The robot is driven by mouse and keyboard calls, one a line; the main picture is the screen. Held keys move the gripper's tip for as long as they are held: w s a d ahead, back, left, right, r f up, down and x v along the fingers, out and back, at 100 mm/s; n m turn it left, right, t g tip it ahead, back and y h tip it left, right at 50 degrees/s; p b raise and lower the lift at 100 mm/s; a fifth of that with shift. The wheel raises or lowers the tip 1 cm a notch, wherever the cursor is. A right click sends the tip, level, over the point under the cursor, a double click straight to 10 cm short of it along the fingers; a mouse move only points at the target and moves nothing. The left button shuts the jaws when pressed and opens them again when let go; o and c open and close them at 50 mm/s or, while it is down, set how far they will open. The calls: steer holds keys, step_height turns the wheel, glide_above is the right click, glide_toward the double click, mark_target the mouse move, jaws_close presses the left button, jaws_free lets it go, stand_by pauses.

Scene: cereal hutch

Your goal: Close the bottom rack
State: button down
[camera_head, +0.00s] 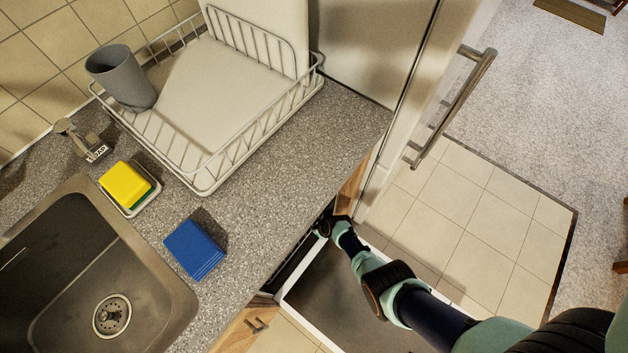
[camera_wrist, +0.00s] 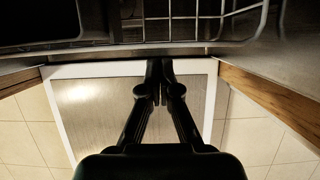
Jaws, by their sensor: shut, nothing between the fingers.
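The open dishwasher door (camera_head: 340,285) lies flat below the counter, a grey panel with a white rim. It also shows in the wrist view (camera_wrist: 95,110). Wire rack bars (camera_wrist: 243,11) show at the top of the wrist view, inside the dishwasher opening; only part of the rack is in view. My gripper (camera_wrist: 160,68) is shut and empty, its fingertips at the dishwasher's front edge near the rack. I cannot tell whether they touch it. In the head view my gripper (camera_head: 325,228) is partly hidden at the counter edge, and the counter covers most of the rack.
Wooden cabinet fronts (camera_wrist: 270,100) flank the opening. On the counter are a dish rack (camera_head: 205,187) with a grey cup (camera_head: 120,78), a yellow sponge (camera_head: 125,185), a blue block (camera_head: 195,249) and a sink (camera_head: 150,290). A fridge handle (camera_head: 455,105) juts out at the right.

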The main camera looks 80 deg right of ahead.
steer(key=s+a+p+v, duration=0.1)
steer(key=p+v, duration=0.8)
steer(key=v, duration=0.2)
steer(key=shift+s+f, duration=0.4)
